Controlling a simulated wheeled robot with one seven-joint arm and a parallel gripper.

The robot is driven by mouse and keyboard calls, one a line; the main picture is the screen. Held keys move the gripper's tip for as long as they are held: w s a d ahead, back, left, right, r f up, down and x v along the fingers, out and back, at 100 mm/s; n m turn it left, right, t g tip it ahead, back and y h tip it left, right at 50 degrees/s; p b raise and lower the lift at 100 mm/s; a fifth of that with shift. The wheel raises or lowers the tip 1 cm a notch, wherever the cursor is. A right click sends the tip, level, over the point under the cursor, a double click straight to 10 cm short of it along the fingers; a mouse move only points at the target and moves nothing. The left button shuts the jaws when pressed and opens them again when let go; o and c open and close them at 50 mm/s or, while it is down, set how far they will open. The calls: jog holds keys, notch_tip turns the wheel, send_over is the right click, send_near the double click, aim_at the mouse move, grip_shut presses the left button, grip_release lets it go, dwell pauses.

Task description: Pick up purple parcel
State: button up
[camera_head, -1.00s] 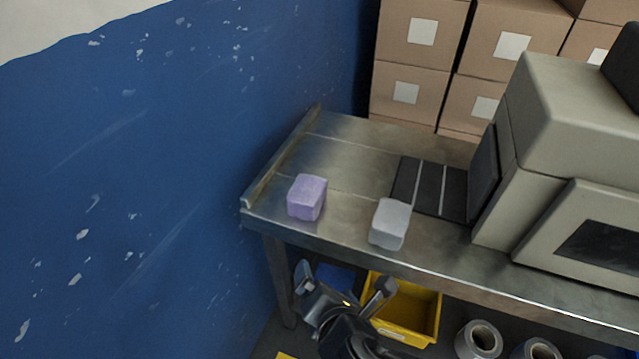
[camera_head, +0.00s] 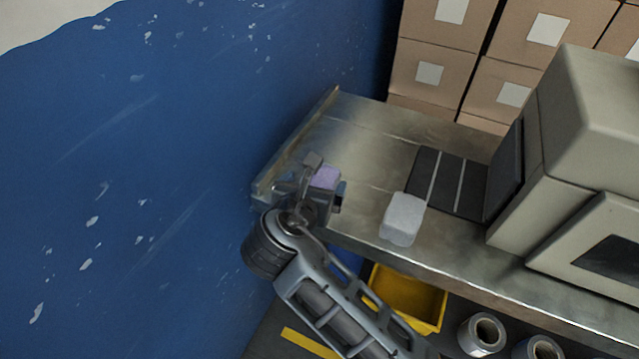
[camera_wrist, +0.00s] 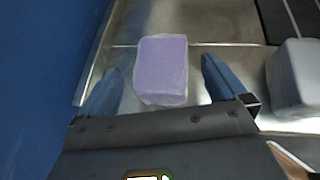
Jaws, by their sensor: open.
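The purple parcel (camera_head: 326,177) sits on the metal table (camera_head: 385,135) near its left end, mostly hidden by my gripper in the head view. In the wrist view the purple parcel (camera_wrist: 161,70) lies ahead, between the lines of my two fingers. My gripper (camera_head: 325,180) is open, with a blue-grey finger on each side of the parcel's near end. The gripper (camera_wrist: 160,85) shows no visible contact; gaps appear between each finger and the parcel. I cannot tell the height of the fingertips over the table.
A grey-white parcel (camera_head: 403,218) stands to the right and also shows in the wrist view (camera_wrist: 297,75). The dark belt (camera_head: 447,180) leads into the beige machine (camera_head: 575,140). A blue wall (camera_head: 130,180) rises close on the left. A yellow bin (camera_head: 408,295) sits below the table.

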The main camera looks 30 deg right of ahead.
jog(key=shift+x, duration=1.1)
jog(key=c, duration=1.3)
